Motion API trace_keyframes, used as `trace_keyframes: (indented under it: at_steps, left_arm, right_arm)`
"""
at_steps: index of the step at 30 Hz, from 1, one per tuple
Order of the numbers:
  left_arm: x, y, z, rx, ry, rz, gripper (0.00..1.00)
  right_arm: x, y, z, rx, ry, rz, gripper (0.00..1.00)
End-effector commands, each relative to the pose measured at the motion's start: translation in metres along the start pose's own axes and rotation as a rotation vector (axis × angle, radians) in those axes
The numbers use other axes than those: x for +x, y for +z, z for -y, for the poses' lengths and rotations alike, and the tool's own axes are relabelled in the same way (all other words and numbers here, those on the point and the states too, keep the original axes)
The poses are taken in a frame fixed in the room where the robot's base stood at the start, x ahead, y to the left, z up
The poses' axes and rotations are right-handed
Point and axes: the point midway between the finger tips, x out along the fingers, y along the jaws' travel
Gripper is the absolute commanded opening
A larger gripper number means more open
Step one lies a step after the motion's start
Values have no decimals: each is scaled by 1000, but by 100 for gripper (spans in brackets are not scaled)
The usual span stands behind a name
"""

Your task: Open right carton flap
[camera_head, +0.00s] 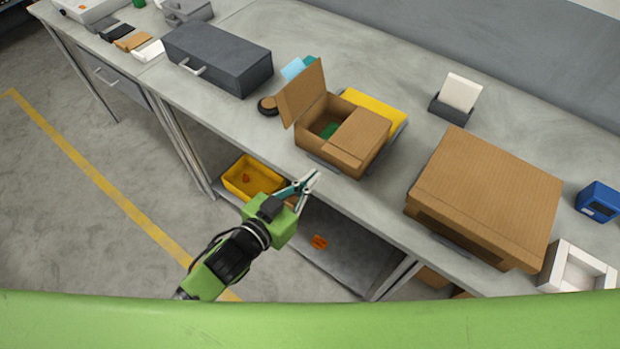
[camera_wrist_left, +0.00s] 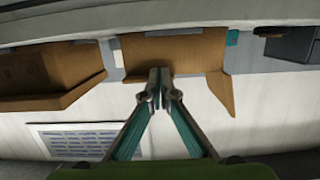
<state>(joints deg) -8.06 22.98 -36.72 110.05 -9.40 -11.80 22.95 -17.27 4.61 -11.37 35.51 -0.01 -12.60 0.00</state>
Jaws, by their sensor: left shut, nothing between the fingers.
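The small brown carton (camera_head: 335,150) stands on the workbench. Its left flap (camera_head: 303,93) stands up and leans outward, and its right flap (camera_head: 360,134) lies flat over the right part of the opening. Something green shows inside. My left gripper (camera_head: 312,180) is shut and empty in front of the bench edge, to the lower left of the carton. In the left wrist view its fingertips (camera_wrist_left: 158,80) meet in front of the carton (camera_wrist_left: 172,50), with one flap (camera_wrist_left: 220,93) sticking out at the right. Whether they touch it cannot be told. My right gripper is not in view.
A large brown box (camera_head: 485,195) stands right of the carton. A yellow tray (camera_head: 385,108) lies behind it, and a dark round object (camera_head: 267,106) lies to its left. A dark grey case (camera_head: 218,56) is farther left. A yellow bin (camera_head: 250,180) sits below the bench top.

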Motion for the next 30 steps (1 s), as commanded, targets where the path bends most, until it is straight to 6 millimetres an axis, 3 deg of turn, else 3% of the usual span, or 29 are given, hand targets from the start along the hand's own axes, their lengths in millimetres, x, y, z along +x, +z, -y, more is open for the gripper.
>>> trace_keyframes:
  at_steps: [17, 30]
  left_arm:
    - [1, 0, 0, 0, 0, 0, 0]
    - [18, -4, 0, 0, -1, 0, 0]
  right_arm:
    - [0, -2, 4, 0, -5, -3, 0]
    - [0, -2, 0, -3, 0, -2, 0]
